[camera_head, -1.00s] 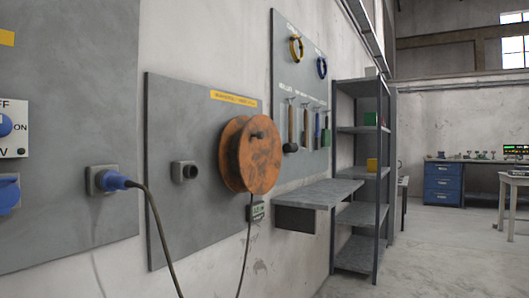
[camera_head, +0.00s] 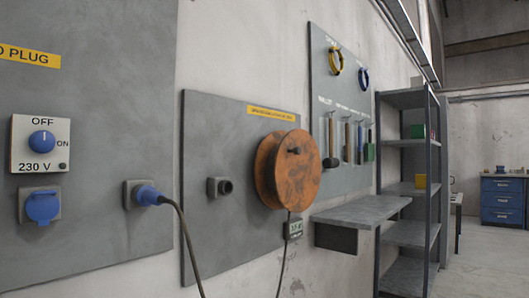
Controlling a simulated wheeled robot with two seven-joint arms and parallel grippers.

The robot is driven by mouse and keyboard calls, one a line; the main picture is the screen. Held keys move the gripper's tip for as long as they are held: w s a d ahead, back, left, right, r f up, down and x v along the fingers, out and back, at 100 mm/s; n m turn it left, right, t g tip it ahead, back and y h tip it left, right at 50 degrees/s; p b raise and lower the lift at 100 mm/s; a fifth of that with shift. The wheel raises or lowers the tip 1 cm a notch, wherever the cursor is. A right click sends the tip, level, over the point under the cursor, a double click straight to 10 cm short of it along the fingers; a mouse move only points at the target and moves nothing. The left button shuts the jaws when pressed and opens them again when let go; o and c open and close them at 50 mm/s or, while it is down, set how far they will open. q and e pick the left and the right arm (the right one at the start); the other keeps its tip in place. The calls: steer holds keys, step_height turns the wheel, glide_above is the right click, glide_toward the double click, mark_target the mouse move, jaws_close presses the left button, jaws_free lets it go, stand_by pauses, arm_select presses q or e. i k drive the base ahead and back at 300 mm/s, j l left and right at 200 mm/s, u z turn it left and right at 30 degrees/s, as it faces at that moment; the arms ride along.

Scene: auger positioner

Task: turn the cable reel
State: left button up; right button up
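The cable reel (camera_head: 287,178) is a round orange-brown drum with scuffed faces. It is mounted on a grey panel (camera_head: 232,125) on the wall, right of centre in the head view. A small dark knob (camera_head: 294,150) sticks out of its face near the top. A dark cable (camera_head: 284,255) hangs down from under the reel. A small display box (camera_head: 294,229) sits just below the reel on its right. Neither of my grippers shows in the view.
Left of the reel are a dark round socket (camera_head: 220,187), a blue plug (camera_head: 150,195) with a cable, and a blue switch (camera_head: 42,142). A grey wall shelf (camera_head: 362,210) juts out right of the reel. A metal shelving rack (camera_head: 408,235) stands beyond it.

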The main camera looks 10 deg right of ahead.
mark_target(298, 164)
steer(key=i+l+u, duration=0.25)
steer(key=l, duration=0.25)
steer(key=l+u, duration=0.25)
steer(key=l, duration=0.2)
steer(key=i+l+u, duration=0.1)
steer(key=l+u, duration=0.15)
steer(key=l, duration=0.3)
